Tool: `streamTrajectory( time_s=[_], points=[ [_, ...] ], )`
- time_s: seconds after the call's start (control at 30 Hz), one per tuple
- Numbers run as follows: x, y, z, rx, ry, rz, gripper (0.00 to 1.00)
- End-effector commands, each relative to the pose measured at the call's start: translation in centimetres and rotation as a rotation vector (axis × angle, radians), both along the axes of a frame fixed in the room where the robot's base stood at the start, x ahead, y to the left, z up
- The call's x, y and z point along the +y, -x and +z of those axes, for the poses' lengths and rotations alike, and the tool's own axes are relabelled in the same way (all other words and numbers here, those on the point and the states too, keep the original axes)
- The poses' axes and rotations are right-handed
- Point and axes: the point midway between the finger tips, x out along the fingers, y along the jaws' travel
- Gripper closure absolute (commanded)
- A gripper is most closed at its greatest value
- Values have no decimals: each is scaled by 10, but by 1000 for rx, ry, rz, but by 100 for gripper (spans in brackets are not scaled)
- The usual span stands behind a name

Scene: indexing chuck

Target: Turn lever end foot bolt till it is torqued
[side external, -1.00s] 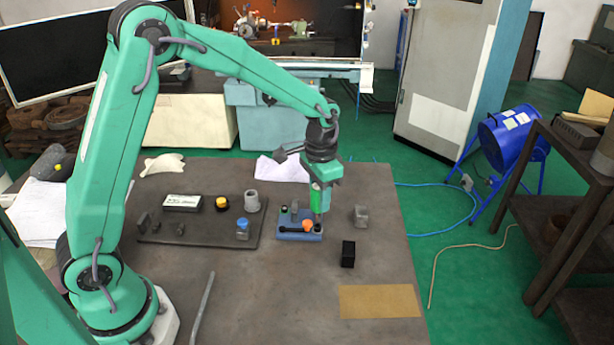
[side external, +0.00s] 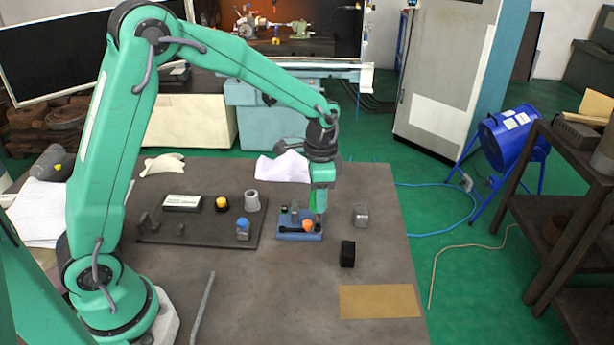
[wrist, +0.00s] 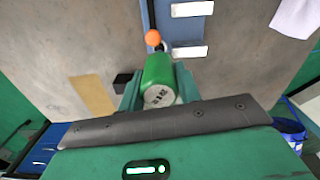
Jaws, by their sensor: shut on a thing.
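My gripper (side external: 320,196) points straight down over the right end of the small blue fixture (side external: 284,235). It is shut on a green cylindrical tool (wrist: 158,75), whose grey end cap faces the wrist camera. A grey shank below the gripper reaches down to a dark spot at the fixture's right end. The black lever (side external: 291,229) lies along the fixture, with an orange ball (side external: 308,225) close left of the shank. The orange ball (wrist: 153,38) also shows just beyond the tool in the wrist view. The foot bolt is hidden under the tool.
A dark tray (side external: 195,241) with several small parts stands to the left. A black block (side external: 348,254) and a grey block (side external: 360,216) are to the right of the fixture. A tan mat (side external: 380,301) lies at the front right. The table's front middle is mostly clear.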

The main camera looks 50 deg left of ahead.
Motion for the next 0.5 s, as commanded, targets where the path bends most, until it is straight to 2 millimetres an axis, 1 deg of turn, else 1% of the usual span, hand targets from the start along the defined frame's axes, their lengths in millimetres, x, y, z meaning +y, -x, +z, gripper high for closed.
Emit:
streamTrajectory(
  time_s=[0.1, 0.2, 0.5],
  points=[
    [0, 2, -3, 7, 0, -76, 100],
    [0, 2, -3, 7, 0, -112, 100],
    [0, 2, -3, 7, 0, -120, 100]
  ],
)
